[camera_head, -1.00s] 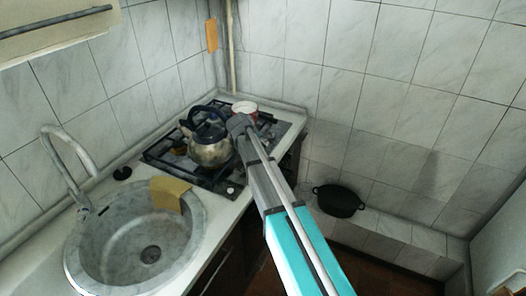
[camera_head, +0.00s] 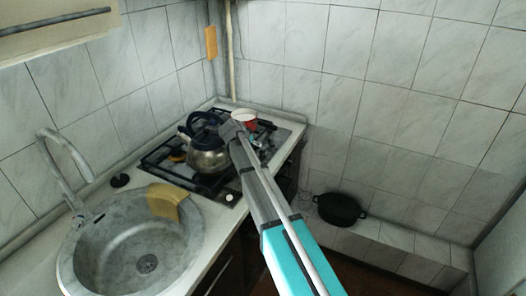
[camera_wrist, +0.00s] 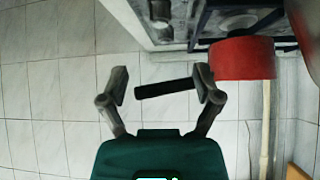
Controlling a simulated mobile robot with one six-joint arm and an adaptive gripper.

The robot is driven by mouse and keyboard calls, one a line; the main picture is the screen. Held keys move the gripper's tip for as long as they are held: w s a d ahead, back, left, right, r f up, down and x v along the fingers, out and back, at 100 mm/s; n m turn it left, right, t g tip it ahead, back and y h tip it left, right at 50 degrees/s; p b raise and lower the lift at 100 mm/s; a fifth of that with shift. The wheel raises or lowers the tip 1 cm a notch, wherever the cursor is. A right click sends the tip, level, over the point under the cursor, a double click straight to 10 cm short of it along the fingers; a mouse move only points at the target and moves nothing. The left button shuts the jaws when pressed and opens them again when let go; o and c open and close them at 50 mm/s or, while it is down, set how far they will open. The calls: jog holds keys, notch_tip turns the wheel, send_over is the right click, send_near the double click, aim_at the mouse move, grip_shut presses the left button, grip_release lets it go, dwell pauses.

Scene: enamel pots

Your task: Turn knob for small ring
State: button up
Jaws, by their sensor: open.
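The gas stove (camera_head: 160,160) is set in the counter behind the sink in the head view. One pale round knob (camera_head: 229,197) shows on its front strip; the others are hidden behind my arm or too small to tell apart. A steel kettle (camera_head: 207,155) and a red pot with a white rim (camera_head: 244,117) stand on the stove. My gripper (camera_wrist: 162,88) is open in the wrist view, its fingers apart. A dark bar (camera_wrist: 165,87) shows between them; I cannot tell what it is or whether they touch it. The red pot (camera_wrist: 242,58) is beside the right finger.
The stone sink (camera_head: 85,240) with a yellow cloth (camera_head: 164,202) on its rim is at left. A black pot (camera_head: 339,208) sits on the low tiled ledge (camera_head: 395,238) at right. Tiled walls (camera_head: 420,90) close in the corner behind the stove.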

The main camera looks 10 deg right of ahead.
aim_at(263, 148)
jog(key=shift+b+x, duration=4.35)
jog(key=shift+x, duration=2.1)
jog(key=shift+a, duration=0.1)
grip_shut()
